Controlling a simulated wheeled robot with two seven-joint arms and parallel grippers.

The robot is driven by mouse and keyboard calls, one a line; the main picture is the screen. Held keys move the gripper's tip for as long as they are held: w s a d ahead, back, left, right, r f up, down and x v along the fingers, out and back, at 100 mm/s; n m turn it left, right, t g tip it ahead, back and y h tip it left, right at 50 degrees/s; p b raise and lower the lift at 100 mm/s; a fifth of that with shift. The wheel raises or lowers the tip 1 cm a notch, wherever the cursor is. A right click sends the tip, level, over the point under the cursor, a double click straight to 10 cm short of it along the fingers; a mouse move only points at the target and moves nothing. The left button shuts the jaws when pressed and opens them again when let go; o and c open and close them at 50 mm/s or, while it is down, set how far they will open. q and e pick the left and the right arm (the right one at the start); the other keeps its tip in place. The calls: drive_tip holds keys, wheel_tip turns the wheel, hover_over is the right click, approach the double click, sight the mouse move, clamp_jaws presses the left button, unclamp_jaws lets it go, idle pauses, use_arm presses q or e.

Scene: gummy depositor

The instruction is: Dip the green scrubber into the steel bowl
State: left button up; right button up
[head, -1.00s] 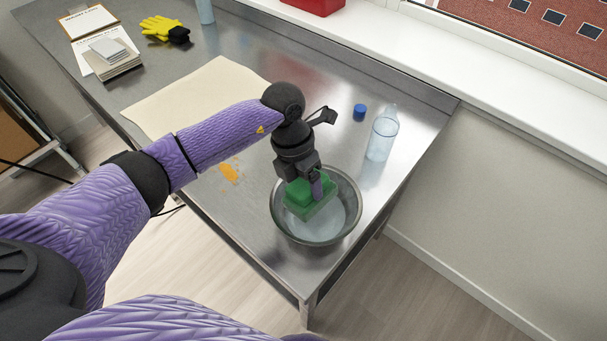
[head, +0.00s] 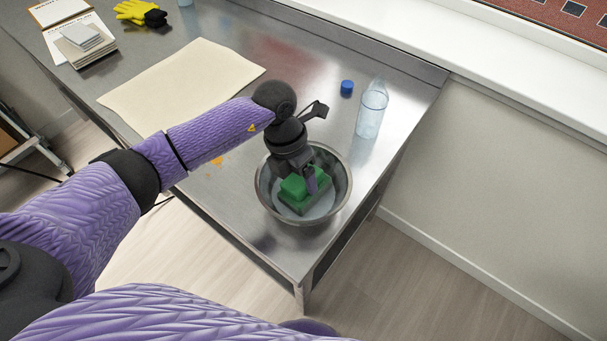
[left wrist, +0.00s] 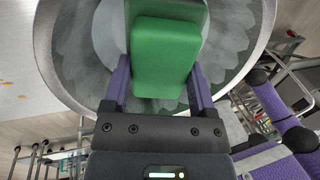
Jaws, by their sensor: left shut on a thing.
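The steel bowl (head: 342,200) stands near the front right corner of the steel table and holds a pale, whitish content. My left gripper (head: 308,182) is shut on the green scrubber (head: 293,191), which is down inside the bowl, below the rim. In the left wrist view the scrubber (left wrist: 165,62) sits between the two purple fingers of my gripper (left wrist: 160,88), with the bowl (left wrist: 45,50) around it. I cannot tell how far the scrubber's underside reaches into the content. My right gripper is not in view.
A clear bottle (head: 371,112) and a blue cap (head: 347,87) stand behind the bowl. An orange spill (head: 217,161) lies left of it, partly behind my arm. A beige sheet (head: 180,85), stacked tiles (head: 85,45) and yellow gloves (head: 138,12) lie farther back.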

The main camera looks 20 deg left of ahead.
use_arm(q)
drive_tip(key=shift+s+a+f, duration=0.1)
drive_tip(key=shift+a+f, duration=0.1)
idle(0.3)
drive_tip(key=shift+a+r+p, duration=0.1)
drive_tip(key=shift+r+p, duration=0.2)
drive_tip(key=p+v, duration=0.6)
drive_tip(key=v, duration=0.2)
drive_tip(key=shift+r, duration=0.4)
drive_tip(key=shift+f, duration=0.15)
drive_tip(key=p+v, duration=0.2)
drive_tip(key=d+p+v, duration=0.1)
drive_tip(key=p+v, duration=0.1)
drive_tip(key=v, duration=0.1)
drive_tip(key=shift+s+d, duration=0.1)
drive_tip(key=shift+d, duration=0.05)
